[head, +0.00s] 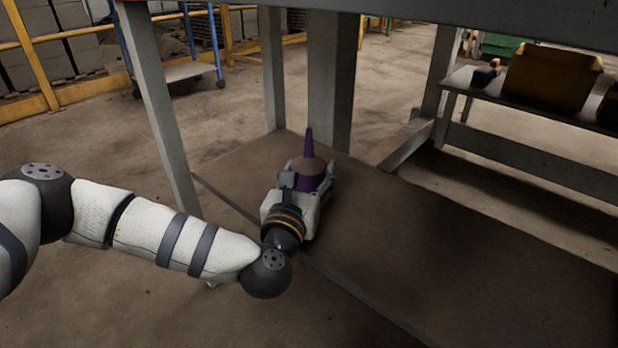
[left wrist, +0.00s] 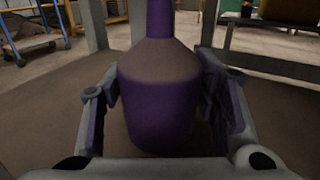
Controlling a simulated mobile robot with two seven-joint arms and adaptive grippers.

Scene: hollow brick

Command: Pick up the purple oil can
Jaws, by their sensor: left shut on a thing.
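The purple oil can (head: 308,170) has a round purple body, a dusty brown shoulder and a tall thin purple spout. It is upright at the far left part of the low brown shelf (head: 400,240), near a grey post. My left gripper (head: 305,178) reaches in from the left and is shut on the can's body. In the left wrist view the can (left wrist: 158,95) fills the middle, with one finger of my left gripper (left wrist: 160,110) on each side. The can's base is hidden by the gripper in the head view. I cannot tell whether it touches the shelf. My right gripper is not in view.
Grey table legs (head: 160,100) and a thick post (head: 332,80) stand around the shelf, under a tabletop edge (head: 480,18). A yellow bin (head: 552,76) sits on a bench at the right. The shelf's right part is bare.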

